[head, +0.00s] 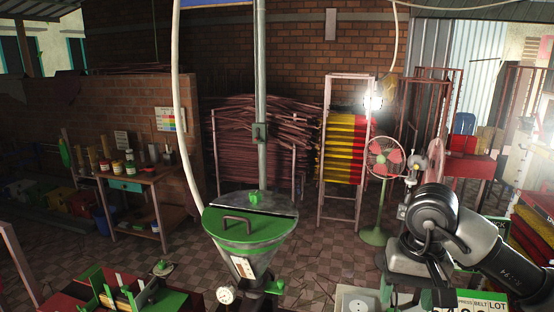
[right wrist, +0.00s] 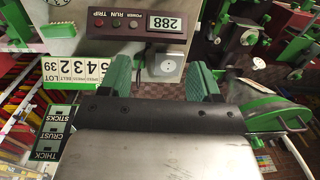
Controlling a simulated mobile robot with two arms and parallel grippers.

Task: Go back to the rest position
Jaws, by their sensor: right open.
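My right gripper (head: 407,298) comes in from the right at the lower right of the head view, pointing down. In the right wrist view its two green fingers (right wrist: 162,80) stand apart with nothing held between them. In the head view this box (head: 357,300) shows at the bottom edge, just left of the gripper. My left arm and gripper are not in view.
A green-rimmed hopper (head: 250,240) stands in the middle, left of my right arm. A fan (head: 383,160) and a rack of yellow and red trays (head: 343,150) stand behind. A workbench (head: 140,185) is at left. Tiled floor (head: 320,235) shows between.

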